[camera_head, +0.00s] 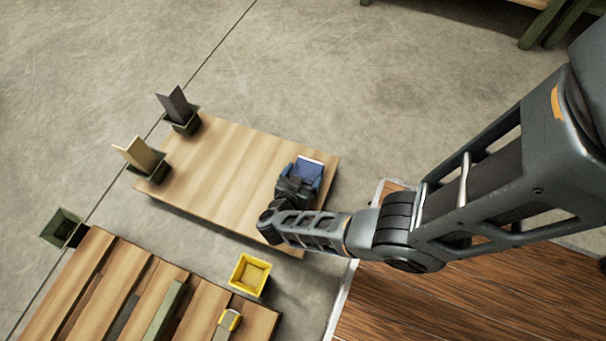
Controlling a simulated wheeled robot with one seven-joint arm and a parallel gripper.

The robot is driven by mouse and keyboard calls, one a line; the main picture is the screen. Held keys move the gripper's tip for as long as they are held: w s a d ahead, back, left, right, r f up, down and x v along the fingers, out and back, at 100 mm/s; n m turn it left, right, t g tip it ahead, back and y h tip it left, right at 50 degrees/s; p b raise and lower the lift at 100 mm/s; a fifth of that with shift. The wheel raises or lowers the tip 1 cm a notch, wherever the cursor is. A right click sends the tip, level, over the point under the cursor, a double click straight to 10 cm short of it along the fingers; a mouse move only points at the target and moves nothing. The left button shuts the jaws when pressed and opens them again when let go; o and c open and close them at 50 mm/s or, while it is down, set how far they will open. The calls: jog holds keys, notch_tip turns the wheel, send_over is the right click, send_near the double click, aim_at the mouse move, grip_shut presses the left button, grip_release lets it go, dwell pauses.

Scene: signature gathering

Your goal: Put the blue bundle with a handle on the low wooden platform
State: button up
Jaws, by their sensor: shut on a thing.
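The blue bundle (307,171) shows at the right end of the low wooden platform (222,165), with a pale top edge. My gripper (297,186) is shut on it from the near side. My gripper and wrist hide its handle and its lower part. From this high view I cannot tell whether the bundle touches the platform or hangs just above it. The rest of the platform top is bare wood to the left.
Dark green bins with a dark board (175,105) and a tan board (139,154) stand at the platform's left end. An empty green bin (63,228) stands further left. A yellow bin (250,275) and a slatted wooden surface (88,290) are in front.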

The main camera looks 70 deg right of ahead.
jog(key=o, duration=1)
jog(key=shift+f, duration=0.1)
